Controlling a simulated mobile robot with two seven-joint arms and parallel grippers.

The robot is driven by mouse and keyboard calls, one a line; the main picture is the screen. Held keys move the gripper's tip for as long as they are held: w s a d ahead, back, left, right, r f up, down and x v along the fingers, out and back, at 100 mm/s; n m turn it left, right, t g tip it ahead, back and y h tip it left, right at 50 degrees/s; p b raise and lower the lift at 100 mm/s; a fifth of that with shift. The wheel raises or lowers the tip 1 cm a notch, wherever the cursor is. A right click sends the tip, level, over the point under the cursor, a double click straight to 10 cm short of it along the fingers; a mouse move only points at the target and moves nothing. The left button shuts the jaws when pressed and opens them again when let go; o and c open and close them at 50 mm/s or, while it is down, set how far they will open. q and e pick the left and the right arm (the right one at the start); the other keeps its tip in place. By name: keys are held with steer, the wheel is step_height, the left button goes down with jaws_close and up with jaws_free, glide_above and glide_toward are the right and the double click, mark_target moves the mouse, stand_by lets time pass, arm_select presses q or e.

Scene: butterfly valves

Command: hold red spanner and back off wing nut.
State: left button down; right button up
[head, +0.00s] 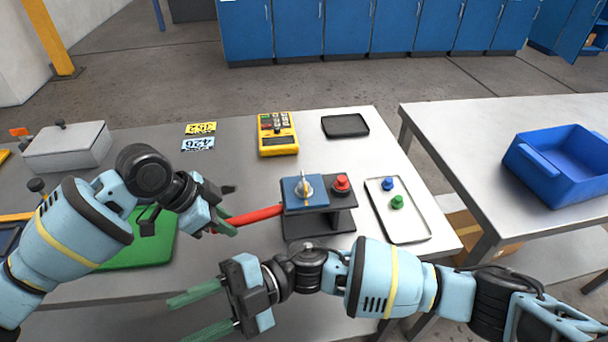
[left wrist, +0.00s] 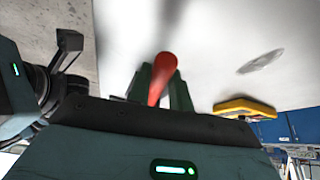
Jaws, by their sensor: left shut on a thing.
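The red spanner (head: 256,215) lies roughly level, its right end at the left side of the blue block (head: 314,199) on a dark stand (head: 320,226). How its far end meets the block is unclear. A silver wing nut (head: 304,185) sits on top of the block. My left gripper (head: 222,224) is shut on the spanner's left end. In the left wrist view the red handle (left wrist: 160,80) shows between the green fingers. My right gripper (head: 182,318) is open and empty at the table's near side, left of and nearer than the stand.
A red knob (head: 341,183) stands just right of the wing nut. A white tray (head: 412,229) with blue and green knobs lies to the right. A yellow meter (head: 278,142) and a black tray (head: 345,125) lie behind. A blue bin (head: 540,160) stands on another table.

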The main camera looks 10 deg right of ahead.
steer(key=n+g+h, duration=0.2)
steer(key=h, duration=0.1)
step_height(320, 180, up, 14)
steer(key=n+t+h, duration=0.1)
steer(key=t+h, duration=0.9)
steer(key=h, duration=0.6)
glide_above(304, 181)
step_height(304, 181, down, 12)
steer(key=shift+r, duration=0.1)
